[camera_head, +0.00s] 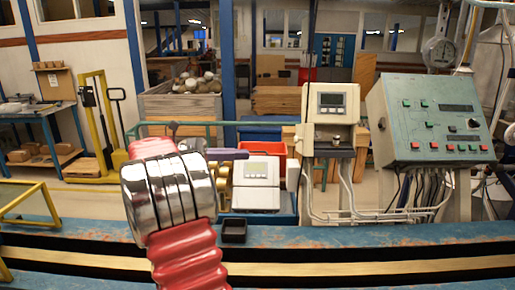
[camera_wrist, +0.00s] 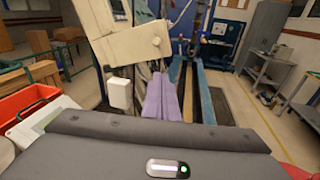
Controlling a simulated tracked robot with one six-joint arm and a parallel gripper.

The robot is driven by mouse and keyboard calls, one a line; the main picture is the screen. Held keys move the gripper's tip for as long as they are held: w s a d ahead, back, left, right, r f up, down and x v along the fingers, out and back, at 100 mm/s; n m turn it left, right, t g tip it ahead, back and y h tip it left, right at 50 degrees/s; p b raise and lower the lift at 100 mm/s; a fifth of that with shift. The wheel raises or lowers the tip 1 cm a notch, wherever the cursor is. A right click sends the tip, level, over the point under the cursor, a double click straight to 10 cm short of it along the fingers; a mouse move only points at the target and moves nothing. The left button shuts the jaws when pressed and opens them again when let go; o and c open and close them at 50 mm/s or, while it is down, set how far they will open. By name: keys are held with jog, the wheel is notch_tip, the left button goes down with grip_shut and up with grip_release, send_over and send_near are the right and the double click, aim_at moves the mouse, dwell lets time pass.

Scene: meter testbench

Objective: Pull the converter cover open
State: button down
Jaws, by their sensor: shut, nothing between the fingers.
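The cream converter (camera_head: 331,106), with a grey display, stands on a post right of centre in the head view. A large cream housing, which looks like the same unit, fills the upper middle of the wrist view (camera_wrist: 125,45). I cannot make out the cover's edge or whether it is ajar. My gripper has purple fingers (camera_wrist: 163,92), which lie together with nothing between them. In the head view my gripper (camera_head: 232,155) is partly hidden behind my red and chrome arm. It is left of the converter and appears apart from it.
A white unit with a display (camera_head: 256,187) sits below my gripper, beside a red crate (camera_head: 275,140). A small black tray (camera_head: 233,230) is in front. A sloped control box (camera_head: 430,120) stands right of the converter, with cables below. A blue rail (camera_head: 400,236) crosses the foreground.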

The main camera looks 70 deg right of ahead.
jog(key=a+f+m+t+y, duration=0.2)
jog(key=a+f+t, duration=0.3)
jog(key=a, duration=1.2)
jog(key=a+f+m+t+y, duration=0.2)
jog(key=a+t, duration=0.6)
jog(key=a, duration=0.8)
jog(key=a+f+m+t+y, duration=0.2)
jog(key=a+f+t+y, duration=0.3)
jog(key=a, duration=1.2)
notch_tip(320, 180, down, 3)
jog(key=shift+w+a+f+t+y, duration=0.1)
jog(key=shift+w+a+t+y, duration=0.3)
jog(key=shift+t, duration=0.5)
